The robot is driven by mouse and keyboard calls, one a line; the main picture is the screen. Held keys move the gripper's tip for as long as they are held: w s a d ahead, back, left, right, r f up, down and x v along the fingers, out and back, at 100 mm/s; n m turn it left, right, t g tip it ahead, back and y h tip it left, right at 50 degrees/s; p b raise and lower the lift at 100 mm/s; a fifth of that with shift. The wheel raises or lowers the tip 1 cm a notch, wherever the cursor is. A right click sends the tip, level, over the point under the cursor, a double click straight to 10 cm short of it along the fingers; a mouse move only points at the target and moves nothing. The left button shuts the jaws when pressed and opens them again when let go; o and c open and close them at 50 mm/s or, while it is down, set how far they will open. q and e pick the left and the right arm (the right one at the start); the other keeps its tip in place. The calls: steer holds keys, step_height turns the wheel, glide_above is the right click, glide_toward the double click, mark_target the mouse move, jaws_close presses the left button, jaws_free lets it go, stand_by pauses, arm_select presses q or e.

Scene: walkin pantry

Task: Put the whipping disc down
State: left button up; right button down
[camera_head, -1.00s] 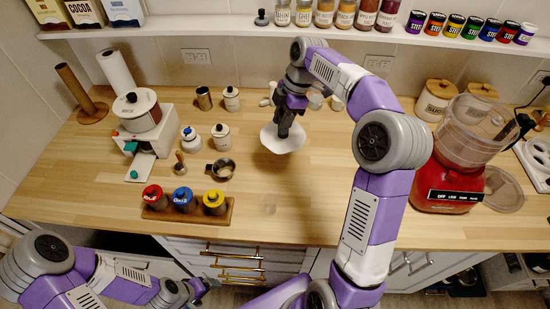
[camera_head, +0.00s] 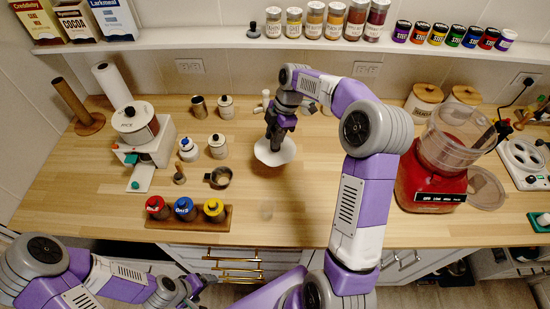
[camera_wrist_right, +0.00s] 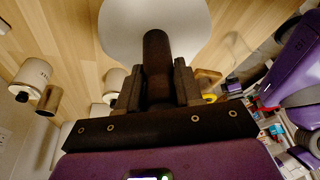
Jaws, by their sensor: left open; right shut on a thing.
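The whipping disc is a white round disc (camera_head: 275,153) with a dark stem. My right gripper (camera_head: 275,136) is shut on the stem, above the disc. In the right wrist view the white disc (camera_wrist_right: 142,18) lies beyond the fingers, and the dark stem sits between the jaws (camera_wrist_right: 158,82). The disc is over the wooden counter (camera_head: 300,205); I cannot tell whether it touches the wood. My left gripper (camera_head: 202,286) is open and empty, low in front of the counter near the brass drawer handles.
Left of the disc are a small metal pan (camera_head: 218,179), white lidded jars and a rack of red, blue and yellow-topped jars (camera_head: 186,220). A red food processor (camera_head: 432,185) stands right. The counter in front of the disc is mostly clear.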

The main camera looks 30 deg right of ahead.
mark_target(274, 153)
step_height(274, 153, down, 9)
steer(key=shift+r+b, duration=0.1)
steer(key=shift+b, duration=0.3)
steer(key=shift+f, duration=0.2)
steer(key=c, duration=0.7)
jaws_free()
steer(key=shift+c, duration=0.2)
steer(key=shift+r, duration=0.1)
steer(key=shift+r, duration=0.25)
steer(key=p+v, duration=0.1)
steer(key=v, duration=1)
steer(key=shift+w+d+r, duration=0.1)
steer(key=shift+d+r, duration=0.05)
steer(key=shift+r, duration=0.2)
